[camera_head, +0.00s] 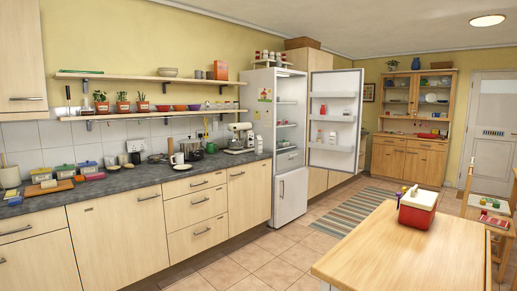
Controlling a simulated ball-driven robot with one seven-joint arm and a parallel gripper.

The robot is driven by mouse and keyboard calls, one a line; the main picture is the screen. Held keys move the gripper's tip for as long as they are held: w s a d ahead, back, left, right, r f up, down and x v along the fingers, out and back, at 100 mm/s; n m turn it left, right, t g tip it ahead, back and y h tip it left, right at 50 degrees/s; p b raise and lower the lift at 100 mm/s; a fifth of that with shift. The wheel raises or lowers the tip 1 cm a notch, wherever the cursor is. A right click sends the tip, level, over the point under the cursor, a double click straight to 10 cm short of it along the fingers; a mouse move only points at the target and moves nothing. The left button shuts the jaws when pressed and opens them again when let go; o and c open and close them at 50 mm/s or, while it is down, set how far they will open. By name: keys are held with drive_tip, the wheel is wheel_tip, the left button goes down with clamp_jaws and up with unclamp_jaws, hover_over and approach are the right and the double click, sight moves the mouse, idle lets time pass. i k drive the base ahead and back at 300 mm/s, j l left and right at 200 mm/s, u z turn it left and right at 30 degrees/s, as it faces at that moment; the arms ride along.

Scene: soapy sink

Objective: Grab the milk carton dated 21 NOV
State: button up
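No date can be read anywhere in this view. A small white carton-like item (258,144) stands at the right end of the counter, beside the fridge. The tall white fridge (290,200) has its upper door (335,84) swung wide open to the right. Small items, one whitish (332,137), stand on a door shelf; they are too small to identify. A few small things sit on the inner shelves. I cannot tell which item, if any, is the 21 NOV milk carton. My gripper is not in view.
A wooden table (380,255) with a red and white box (417,207) fills the right foreground. The counter (130,182) with several containers runs along the left wall. Tiled floor (255,262) and a striped rug (350,207) lie clear between them. A hutch (410,155) stands at the back.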

sight(258, 140)
drive_tip(key=i+j+u, duration=0.7)
drive_tip(key=i+u, duration=0.15)
drive_tip(key=i, duration=0.15)
drive_tip(key=i+j+u, duration=0.1)
drive_tip(key=i+u, duration=0.35)
drive_tip(key=i+z, duration=0.25)
drive_tip(key=i, duration=0.35)
drive_tip(key=i+j+z, duration=0.1)
drive_tip(key=i+z, duration=0.15)
drive_tip(key=i, duration=0.3)
drive_tip(key=i+j+z, duration=0.2)
drive_tip(key=i, duration=0.35)
drive_tip(key=i+l+z, duration=0.25)
drive_tip(key=i+z, duration=0.15)
drive_tip(key=i+l+z, duration=0.1)
drive_tip(key=i+z, duration=0.3)
drive_tip(key=i, duration=0.2)
drive_tip(key=i+j+z, duration=0.1)
drive_tip(key=i+z, duration=0.3)
drive_tip(key=i+j+z, duration=0.25)
drive_tip(key=i+z, duration=0.15)
drive_tip(key=i, duration=0.2)
drive_tip(key=i+l, duration=0.15)
drive_tip(key=i, duration=0.5)
drive_tip(key=i+l, duration=0.15)
drive_tip(key=i, duration=0.55)
